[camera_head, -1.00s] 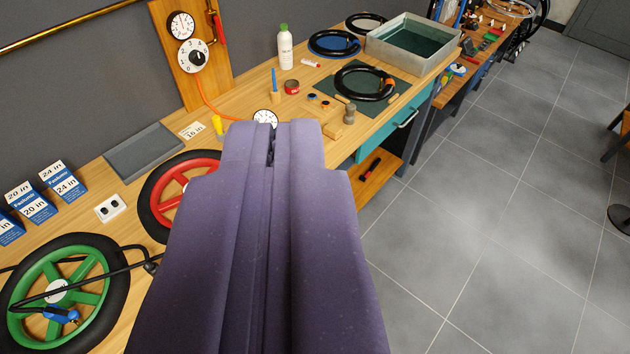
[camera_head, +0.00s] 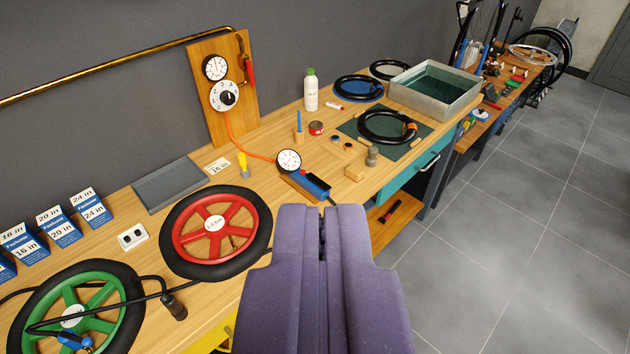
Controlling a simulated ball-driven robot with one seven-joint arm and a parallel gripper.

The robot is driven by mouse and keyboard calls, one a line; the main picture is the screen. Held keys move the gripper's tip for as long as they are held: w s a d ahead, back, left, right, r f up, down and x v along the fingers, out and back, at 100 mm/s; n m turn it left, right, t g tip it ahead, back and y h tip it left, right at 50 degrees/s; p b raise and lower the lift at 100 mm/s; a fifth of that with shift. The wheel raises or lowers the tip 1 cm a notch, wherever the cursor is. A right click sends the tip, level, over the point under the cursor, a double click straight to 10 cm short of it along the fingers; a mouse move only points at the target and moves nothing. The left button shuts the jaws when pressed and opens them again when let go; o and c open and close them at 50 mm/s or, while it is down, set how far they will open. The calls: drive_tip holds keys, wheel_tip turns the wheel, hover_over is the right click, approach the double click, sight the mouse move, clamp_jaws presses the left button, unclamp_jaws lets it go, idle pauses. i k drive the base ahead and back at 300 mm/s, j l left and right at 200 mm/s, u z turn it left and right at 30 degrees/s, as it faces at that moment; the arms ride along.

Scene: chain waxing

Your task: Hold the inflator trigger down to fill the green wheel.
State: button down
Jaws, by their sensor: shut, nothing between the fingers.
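The green wheel (camera_head: 99,297) with a black tyre lies flat on the bench at the lower left, partly cut off by the frame. A blue fitting (camera_head: 76,341) on a black hose sits at its rim. The inflator (camera_head: 306,184), blue with a dark end and a round white gauge (camera_head: 289,161), lies on the bench just beyond my gripper. An orange hose runs from it to the wall panel. My gripper (camera_head: 322,210) is shut and empty, its purple fingers together at the bench's front edge. The fingertips look close to the inflator; contact cannot be told. The trigger is not clearly visible.
A red wheel (camera_head: 178,238) lies left of my gripper. A wooden panel (camera_head: 198,111) with dials stands at the wall. A green mat (camera_head: 354,128) with a black tyre and a metal water tray (camera_head: 455,108) are farther right. Open floor lies to the right.

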sight(310, 176)
drive_tip(key=i+z, duration=0.25)
drive_tip(key=i, duration=1.75)
